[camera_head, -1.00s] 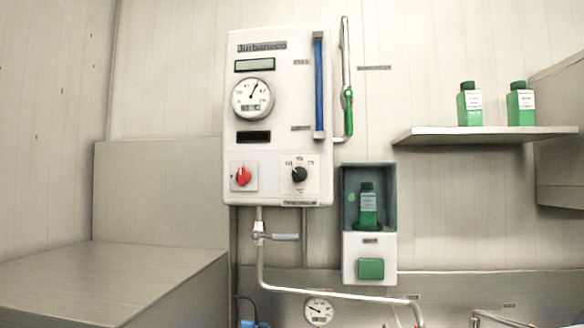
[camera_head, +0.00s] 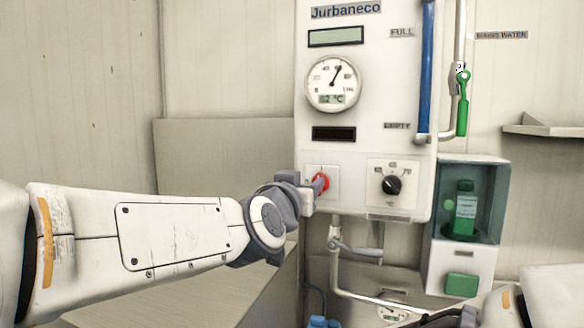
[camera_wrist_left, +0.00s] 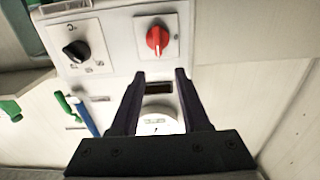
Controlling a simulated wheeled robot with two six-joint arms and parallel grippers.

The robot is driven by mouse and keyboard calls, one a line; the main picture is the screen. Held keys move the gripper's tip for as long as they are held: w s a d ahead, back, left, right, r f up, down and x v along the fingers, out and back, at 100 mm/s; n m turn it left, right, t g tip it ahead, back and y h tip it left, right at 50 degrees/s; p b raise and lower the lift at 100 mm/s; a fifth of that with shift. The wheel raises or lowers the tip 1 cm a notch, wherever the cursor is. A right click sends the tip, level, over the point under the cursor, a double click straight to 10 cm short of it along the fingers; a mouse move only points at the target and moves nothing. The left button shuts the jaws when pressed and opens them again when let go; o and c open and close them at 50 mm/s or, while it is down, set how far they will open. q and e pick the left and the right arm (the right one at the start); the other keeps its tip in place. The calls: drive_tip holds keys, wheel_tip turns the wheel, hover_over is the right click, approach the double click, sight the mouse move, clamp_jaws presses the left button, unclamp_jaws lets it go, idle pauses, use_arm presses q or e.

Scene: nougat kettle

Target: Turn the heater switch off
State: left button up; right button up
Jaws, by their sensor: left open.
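The red rotary switch (camera_head: 321,183) sits on a white square plate at the lower left of the white kettle control panel (camera_head: 375,150). It is partly hidden by my left gripper (camera_head: 312,190), which reaches in from the left. In the left wrist view the red switch (camera_wrist_left: 157,38) is clear, its grip roughly upright with a pale mark. My left gripper (camera_wrist_left: 160,74) is open there, its two dark fingers apart and empty. The switch appears beyond the fingertips, and the fingers are not closed around it. My right gripper does not show.
A black selector knob (camera_head: 391,185) is right of the switch, and a round gauge (camera_head: 333,83) is above it. A valve lever (camera_head: 358,250) and pipe run below the panel. A dispenser box (camera_head: 439,246) holding a green bottle (camera_head: 465,208) stands at right.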

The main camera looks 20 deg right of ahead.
sight(318, 175)
use_arm(q)
drive_tip(key=p+x, duration=0.3)
drive_tip(key=x, duration=0.4)
drive_tip(key=shift+w+d+r, duration=0.1)
drive_tip(key=shift+w+d, duration=0.05)
drive_tip(key=shift+d, duration=0.1)
drive_tip(key=shift+w+d, duration=0.35)
drive_tip(key=shift+w, duration=0.2)
drive_tip(key=shift+f, duration=0.2)
clamp_jaws()
